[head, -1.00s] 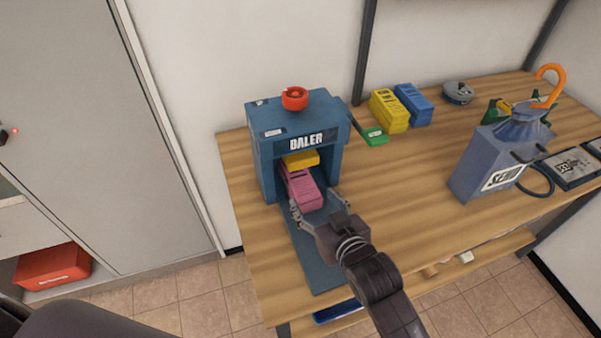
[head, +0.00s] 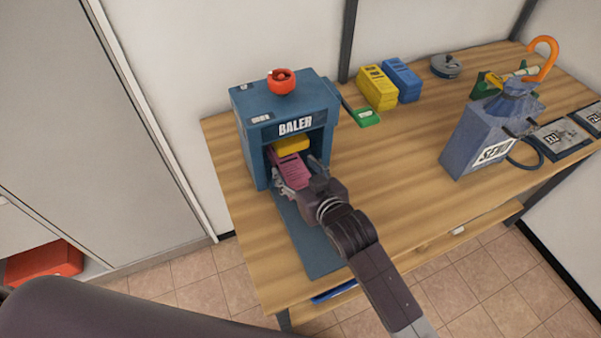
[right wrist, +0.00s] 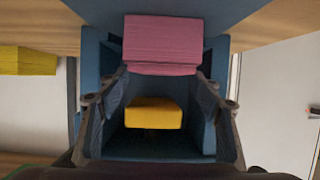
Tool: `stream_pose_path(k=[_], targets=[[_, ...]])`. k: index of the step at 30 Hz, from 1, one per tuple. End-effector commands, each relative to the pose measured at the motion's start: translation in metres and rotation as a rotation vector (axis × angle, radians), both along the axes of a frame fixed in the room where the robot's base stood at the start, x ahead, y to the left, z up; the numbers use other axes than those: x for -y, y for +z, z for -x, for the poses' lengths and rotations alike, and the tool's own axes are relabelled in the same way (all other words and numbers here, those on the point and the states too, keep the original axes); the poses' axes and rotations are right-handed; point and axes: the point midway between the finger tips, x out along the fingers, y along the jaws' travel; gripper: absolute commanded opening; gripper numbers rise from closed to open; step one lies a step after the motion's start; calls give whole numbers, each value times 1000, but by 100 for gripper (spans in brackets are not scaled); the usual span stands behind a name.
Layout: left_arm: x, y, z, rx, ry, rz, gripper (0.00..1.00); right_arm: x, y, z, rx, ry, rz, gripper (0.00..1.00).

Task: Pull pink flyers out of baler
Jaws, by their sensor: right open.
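The blue baler (head: 285,103) stands on the wooden table with its front opening facing me. The pink flyers (head: 290,170) are a stack inside the opening, on the baler's floor plate, partly hidden by my gripper. A yellow block (head: 291,145) sits just above and behind them. My right gripper (head: 297,176) is at the mouth of the baler, open, with one finger on each side of the pink stack. In the right wrist view the pink flyers (right wrist: 160,44) show between the two spread fingertips, with the yellow block (right wrist: 153,113) beyond. My left gripper is not in view.
A green-ended lever (head: 366,118) sticks out at the baler's right. Yellow (head: 377,87) and blue (head: 402,79) stacks stand behind it. A blue-grey sack marked SEND (head: 475,145) stands at the right. The table middle is clear.

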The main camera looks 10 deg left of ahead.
Motion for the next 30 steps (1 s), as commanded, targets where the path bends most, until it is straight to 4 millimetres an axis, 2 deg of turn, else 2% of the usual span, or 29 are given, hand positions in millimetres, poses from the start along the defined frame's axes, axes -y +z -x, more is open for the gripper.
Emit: stream_pose_path(k=[3, 9, 22, 23, 30], targets=[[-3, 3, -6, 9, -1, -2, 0, -10, -5, -14, 0, 0, 0, 59], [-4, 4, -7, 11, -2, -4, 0, -20, -14, -29, 0, 0, 0, 59], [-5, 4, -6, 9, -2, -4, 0, -25, -17, -35, 1, 1, -1, 59], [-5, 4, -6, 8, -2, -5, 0, -25, -17, -35, 1, 1, -1, 58], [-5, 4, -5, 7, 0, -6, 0, -24, -18, -34, 0, 0, 0, 32]])
